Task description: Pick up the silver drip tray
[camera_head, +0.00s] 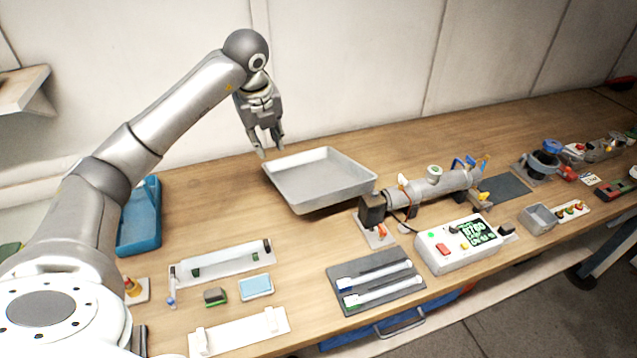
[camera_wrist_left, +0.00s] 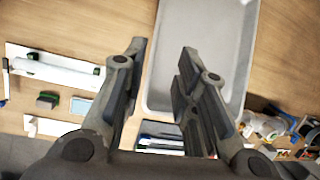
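The silver drip tray (camera_head: 318,182) is a shallow, empty rectangular pan with raised walls, at the back of the wooden table in the head view. My left gripper (camera_head: 271,152) points down just above the tray's back left corner. Its two fingers are apart with nothing held between them. In the left wrist view the tray (camera_wrist_left: 222,45) lies beyond the open left gripper (camera_wrist_left: 164,50), with its left rim showing in the gap between the fingers. The right finger hides part of the tray. I cannot tell whether a finger touches the rim. My right gripper is not in view.
A dark mat with two tubes (camera_head: 378,280) lies nearer. A blue bin (camera_head: 140,218) stands at the left. Bare table lies left of the tray.

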